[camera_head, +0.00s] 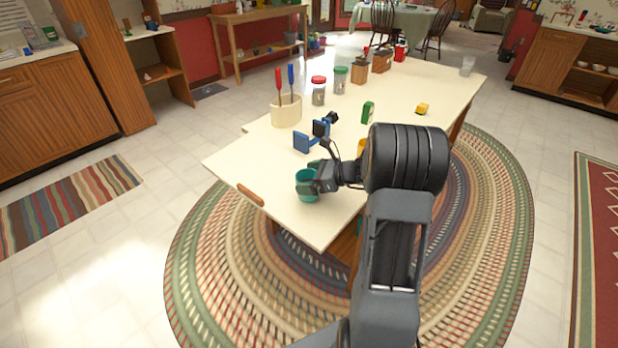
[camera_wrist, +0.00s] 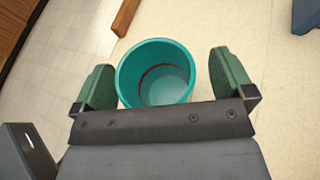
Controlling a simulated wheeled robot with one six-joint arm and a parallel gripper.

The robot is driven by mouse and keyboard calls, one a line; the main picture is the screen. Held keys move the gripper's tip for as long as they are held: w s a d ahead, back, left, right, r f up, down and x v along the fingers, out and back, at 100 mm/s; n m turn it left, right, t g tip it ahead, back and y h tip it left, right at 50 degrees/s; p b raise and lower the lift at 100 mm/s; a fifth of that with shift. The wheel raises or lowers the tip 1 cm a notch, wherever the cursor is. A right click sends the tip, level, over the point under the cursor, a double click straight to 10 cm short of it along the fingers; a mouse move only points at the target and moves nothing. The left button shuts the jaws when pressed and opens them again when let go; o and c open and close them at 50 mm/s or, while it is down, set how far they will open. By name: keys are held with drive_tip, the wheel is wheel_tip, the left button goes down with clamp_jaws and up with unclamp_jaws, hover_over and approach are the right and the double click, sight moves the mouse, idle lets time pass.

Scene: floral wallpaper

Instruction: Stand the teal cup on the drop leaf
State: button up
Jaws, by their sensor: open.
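The teal cup (camera_head: 307,193) is upright at the near left end of the pale table, over what looks like its drop leaf (camera_head: 300,228). It appears to rest on that surface. In the wrist view the cup (camera_wrist: 155,75) shows from above, open and empty, with a dark red line inside. My gripper (camera_head: 316,177) is open around the cup. In the wrist view its two green-padded fingers (camera_wrist: 163,66) stand on either side, with a gap at the right and a narrower one at the left. The cup's underside is hidden.
A brown wooden bar (camera_head: 250,195) lies by the leaf's left edge. Behind the cup stand a blue object (camera_head: 302,142), a cream crock (camera_head: 286,110) with red and blue utensils, lidded jars (camera_head: 319,92), a green box (camera_head: 368,112) and a yellow block (camera_head: 422,108).

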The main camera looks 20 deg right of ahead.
drive_tip(key=shift+r, duration=0.15)
drive_tip(key=r+p+v, duration=0.1)
drive_tip(key=p+v, duration=0.1)
drive_tip(key=v, duration=0.9)
drive_tip(key=s+a+n+g+h, duration=0.3)
drive_tip(key=s+a+n+h, duration=0.2)
drive_tip(key=n, duration=0.8)
drive_tip(key=s+a+r+n+g+h, duration=0.1)
drive_tip(key=s+a+n+g+h, duration=0.2)
drive_tip(key=s+a+n, duration=0.6)
drive_tip(key=a+n+h, duration=0.1)
drive_tip(key=a+n, duration=0.3)
drive_tip(key=shift+s+n+h, duration=0.3)
drive_tip(key=shift+s+h, duration=0.1)
